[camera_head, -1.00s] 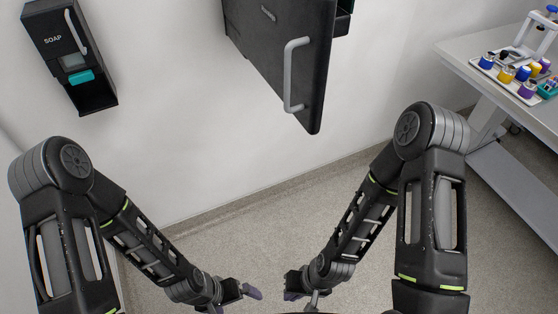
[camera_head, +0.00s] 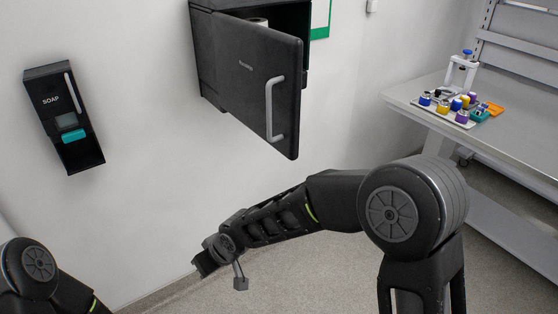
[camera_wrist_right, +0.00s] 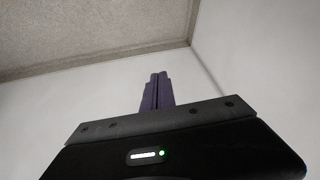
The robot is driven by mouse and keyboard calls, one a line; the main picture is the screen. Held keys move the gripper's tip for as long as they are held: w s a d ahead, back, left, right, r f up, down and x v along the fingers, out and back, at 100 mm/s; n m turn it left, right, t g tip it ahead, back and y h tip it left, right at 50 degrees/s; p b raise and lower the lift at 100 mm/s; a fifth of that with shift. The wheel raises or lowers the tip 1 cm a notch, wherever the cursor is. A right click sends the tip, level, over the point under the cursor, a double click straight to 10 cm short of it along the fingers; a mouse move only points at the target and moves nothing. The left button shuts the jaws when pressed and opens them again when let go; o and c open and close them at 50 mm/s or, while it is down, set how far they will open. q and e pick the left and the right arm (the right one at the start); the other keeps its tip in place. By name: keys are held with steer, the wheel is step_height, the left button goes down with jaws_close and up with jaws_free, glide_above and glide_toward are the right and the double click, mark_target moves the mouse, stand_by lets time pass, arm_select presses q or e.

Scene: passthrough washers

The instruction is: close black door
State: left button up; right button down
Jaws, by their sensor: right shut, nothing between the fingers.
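The black door (camera_head: 262,85) belongs to a black wall cabinet (camera_head: 208,60) and stands open, swung outward, with a grey vertical handle (camera_head: 271,108) on its front. A white roll shows just behind the door's top edge. My right gripper (camera_wrist_right: 157,92) is shut and empty; its two purple fingers lie together in the right wrist view. In the head view the right hand (camera_head: 207,258) is below and left of the door, apart from it; its fingers cannot be made out there. My left gripper is out of view; only part of that arm shows at bottom left.
A black soap dispenser (camera_head: 62,110) hangs on the wall at left. A grey table (camera_head: 520,130) at right carries a tray (camera_head: 440,110) of colourful jars. The wall below the door is bare.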

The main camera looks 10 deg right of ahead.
mark_target(281, 155)
steer(key=w+r+n+t+h, duration=0.15)
steer(key=w+r, duration=0.25)
steer(key=r, duration=1)
steer(key=s+d+r+m+h, duration=0.1)
steer(key=d+r+m+h, duration=0.1)
steer(key=d+r, duration=0.5)
steer(key=s+d+r+m+t+h+b, duration=0.1)
steer(key=d+r+h, duration=0.3)
steer(key=r, duration=0.7)
steer(key=d+m, duration=0.1)
steer(key=d, duration=0.1)
steer(key=shift+d+r, duration=0.25)
steer(key=shift+d, duration=0.1)
steer(key=w+d+f+p, duration=0.2)
steer(key=w+d+f, duration=0.4)
steer(key=f, duration=0.2)
steer(key=shift+w+d+p, duration=0.2)
steer(key=shift+w+p, duration=0.2)
steer(key=shift+d, duration=0.15)
